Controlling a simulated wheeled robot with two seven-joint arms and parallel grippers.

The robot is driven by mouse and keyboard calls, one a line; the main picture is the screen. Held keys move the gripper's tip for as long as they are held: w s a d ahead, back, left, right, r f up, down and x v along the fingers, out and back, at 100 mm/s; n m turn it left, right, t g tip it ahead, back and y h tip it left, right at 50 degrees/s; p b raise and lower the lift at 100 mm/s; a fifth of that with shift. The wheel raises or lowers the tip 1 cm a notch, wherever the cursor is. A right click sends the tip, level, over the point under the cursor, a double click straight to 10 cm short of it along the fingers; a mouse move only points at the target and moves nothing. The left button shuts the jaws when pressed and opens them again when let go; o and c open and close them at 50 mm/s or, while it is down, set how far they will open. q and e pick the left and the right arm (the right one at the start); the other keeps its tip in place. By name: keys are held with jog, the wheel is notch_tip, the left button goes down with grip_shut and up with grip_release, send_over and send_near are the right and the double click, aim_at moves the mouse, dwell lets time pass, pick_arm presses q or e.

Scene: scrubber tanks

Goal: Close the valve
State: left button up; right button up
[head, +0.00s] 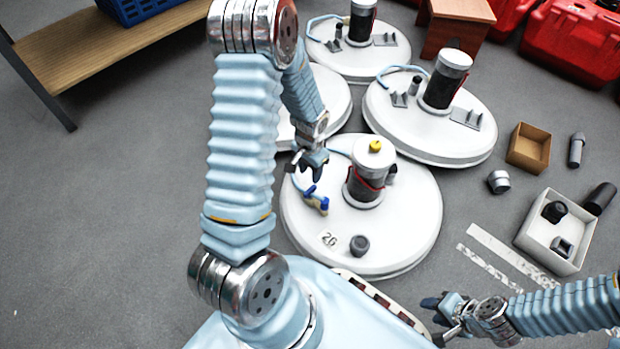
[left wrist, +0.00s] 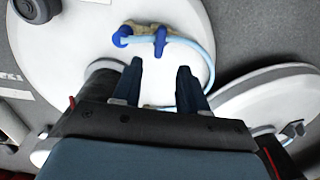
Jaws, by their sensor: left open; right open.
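The valve (head: 316,202) is a small brass fitting with blue parts on the left side of the nearest white round tank lid (head: 410,225). In the left wrist view the valve (left wrist: 143,35) sits beyond my fingertips, with a light blue hose running from it. My left gripper (head: 309,172) is open and empty above the lid, just short of the valve and apart from it. Its two dark fingers (left wrist: 159,70) point toward the valve in the wrist view. My right gripper (head: 438,318) is open and empty at the lower right, away from the lid.
A white cylinder with a yellow knob (head: 375,146) stands on the same lid, near my left gripper. A dark cap (head: 359,245) sits near the lid's front, by the number 26. Other tanks (head: 430,115) stand behind. Open boxes (head: 528,148) lie on the floor at right.

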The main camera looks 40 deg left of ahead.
pick_arm(q)
jog(key=shift+r+p, duration=0.35)
jog(key=shift+r, duration=1.9)
